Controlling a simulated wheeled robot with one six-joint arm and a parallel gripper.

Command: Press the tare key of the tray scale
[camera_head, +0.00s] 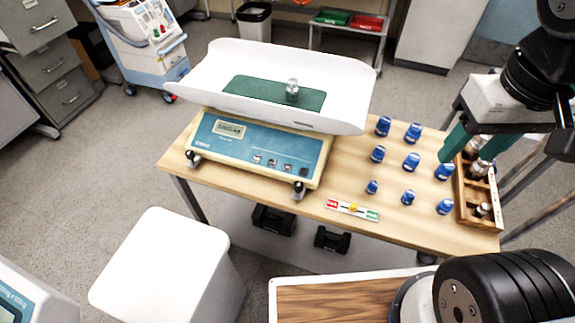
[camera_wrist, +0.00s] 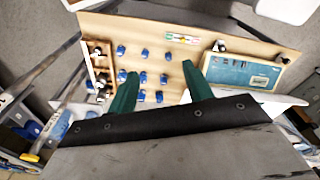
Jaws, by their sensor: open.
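The tray scale has a white curved tray (camera_head: 215,75) above a blue control panel (camera_head: 262,147) on the table. The panel has a small display (camera_head: 229,128) and a row of small keys (camera_head: 272,163) along its lower part. Their labels are too small to read, so I cannot tell which is the tare key. The panel also shows in the wrist view (camera_wrist: 240,72), on the right side. My gripper (camera_head: 475,146) has green fingers and is open and empty, above the table's right end, well right of the panel. In the wrist view its fingers (camera_wrist: 160,73) are spread apart.
A wooden rack (camera_head: 464,205) with bottles is below my gripper. A metal weight (camera_head: 292,90) stands on the tray's green mat (camera_head: 245,90). A red-green strip (camera_head: 352,210) lies at the table's front. A white stool (camera_head: 160,255) stands in front.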

